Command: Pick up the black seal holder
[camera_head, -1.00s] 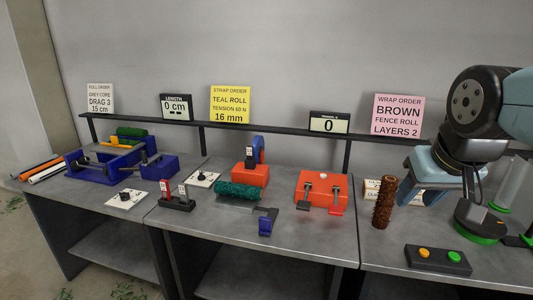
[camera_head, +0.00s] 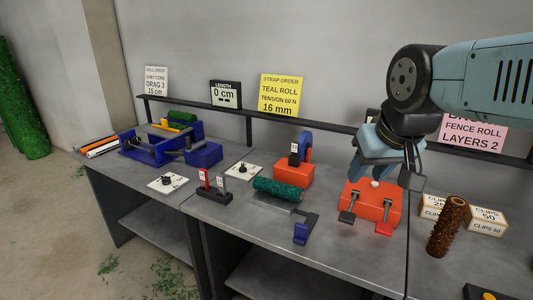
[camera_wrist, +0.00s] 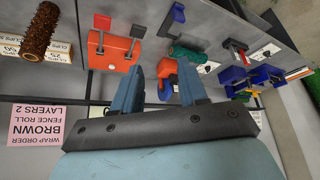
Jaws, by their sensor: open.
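A black rack (camera_head: 214,195) on the middle table holds a red upright piece (camera_head: 204,178) and a dark grey one (camera_head: 221,184), both with white labels. A small black piece with a white label (camera_head: 294,157) stands on the orange block (camera_head: 294,176). I cannot tell for certain which of the dark pieces is the black seal holder. My gripper (camera_head: 378,165) is open and empty, above and behind the orange box with levers (camera_head: 370,205), right of these pieces. Its two blue fingers show apart in the wrist view (camera_wrist: 162,80).
A teal roll (camera_head: 278,190) and a blue-handled tool (camera_head: 302,230) lie near the orange block. A brown roll (camera_head: 446,226) and clip boxes (camera_head: 487,220) stand at right. A blue machine (camera_head: 160,145) stands at left. A rail (camera_head: 250,115) with signs runs behind.

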